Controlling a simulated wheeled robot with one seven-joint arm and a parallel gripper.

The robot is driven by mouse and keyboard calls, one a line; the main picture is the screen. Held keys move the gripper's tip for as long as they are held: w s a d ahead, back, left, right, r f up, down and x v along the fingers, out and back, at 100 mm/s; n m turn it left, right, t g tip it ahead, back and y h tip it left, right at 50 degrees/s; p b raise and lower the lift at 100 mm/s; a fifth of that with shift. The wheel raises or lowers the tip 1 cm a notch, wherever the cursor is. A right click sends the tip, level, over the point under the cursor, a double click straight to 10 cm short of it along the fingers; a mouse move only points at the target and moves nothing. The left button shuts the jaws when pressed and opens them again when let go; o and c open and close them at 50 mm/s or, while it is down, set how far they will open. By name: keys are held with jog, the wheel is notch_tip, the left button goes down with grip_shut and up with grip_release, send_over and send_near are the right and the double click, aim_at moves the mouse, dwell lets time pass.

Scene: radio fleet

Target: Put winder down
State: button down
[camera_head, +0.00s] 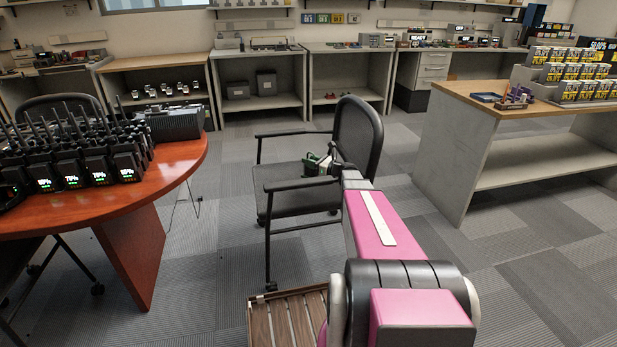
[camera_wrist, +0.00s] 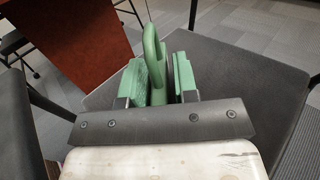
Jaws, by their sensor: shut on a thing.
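The winder (camera_wrist: 153,58) is a green piece with a rounded loop at its top, seen in the wrist view. My gripper (camera_wrist: 160,78) has green pads on both fingers and is shut on the winder. Both are over the dark grey seat of the office chair (camera_wrist: 235,70). In the head view my gripper (camera_head: 322,162) is just above the chair seat (camera_head: 290,192), between the armrests. The winder is too small there to tell apart from the fingers. I cannot tell whether it touches the seat.
The chair's backrest (camera_head: 358,135) and armrests (camera_head: 300,182) stand close around my gripper. A red-brown table (camera_head: 180,175) with several radios (camera_head: 70,165) is at left. A wooden-topped workbench (camera_head: 490,105) with boxes is at right.

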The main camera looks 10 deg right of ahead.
aim_at(312, 174)
jog(key=shift+f, duration=3.2)
jog(key=c, duration=0.9)
grip_release()
jog(key=shift+f, duration=0.15)
jog(key=shift+r, duration=0.2)
jog(key=v, duration=1.2)
